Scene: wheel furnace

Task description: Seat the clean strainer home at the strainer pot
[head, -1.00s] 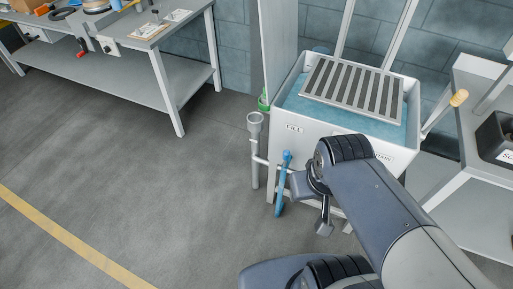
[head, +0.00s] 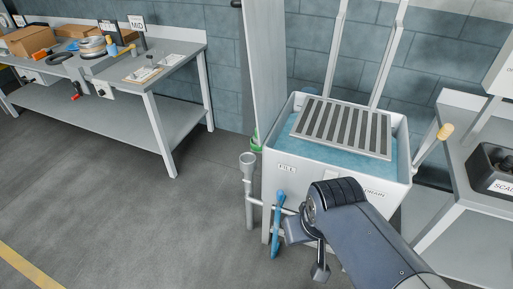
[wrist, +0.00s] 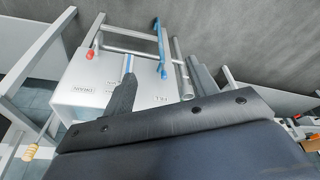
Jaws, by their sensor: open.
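No strainer can be made out in either view. A grey upright pipe with a wide cup-like top (head: 247,160) stands at the left front of the white tank; I cannot tell if it is the strainer pot. A blue lever handle (head: 277,222) hangs beside it, and shows in the wrist view too (wrist: 160,45). My gripper (head: 318,250) is in front of the tank, right of the blue handle, partly hidden by my arm. It is open, and nothing shows held in it. In the wrist view a dark finger lies across the tank's front.
The white tank (head: 325,180) holds blue liquid under a slatted grate (head: 345,128). A workbench (head: 150,110) with boxes, a coil and trays stands at the left. A grey table (head: 465,190) with a dark bin stands at the right. The floor between bench and tank is clear.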

